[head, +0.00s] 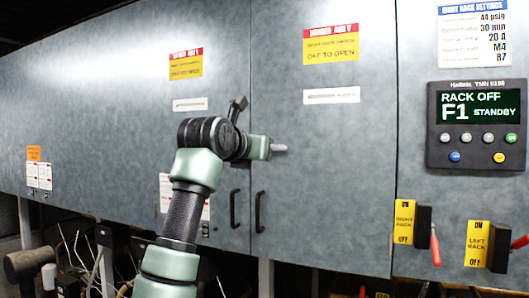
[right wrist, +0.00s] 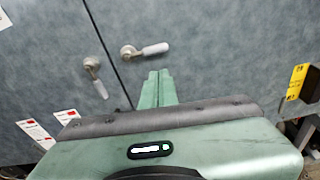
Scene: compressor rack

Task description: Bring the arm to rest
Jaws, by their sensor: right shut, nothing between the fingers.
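My right arm (head: 186,205) rises from the bottom of the head view and bends at a dark joint in front of the grey cabinet doors. Its fingers cannot be made out there. In the right wrist view my right gripper (right wrist: 159,76) points toward the cabinet, with its two green fingers together and nothing between them. The fingertips appear just below a silver latch with a pale lever (right wrist: 154,49), with no clear contact. A second latch lever (right wrist: 101,88) hangs downward to the left of the door seam. My left gripper is not in view.
Two black pull handles (head: 260,211) flank the door seam below the arm. To the right are a control panel reading RACK OFF (head: 478,125) and red-handled switches (head: 434,245). A mallet-like object (head: 30,263) and cables lie at lower left.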

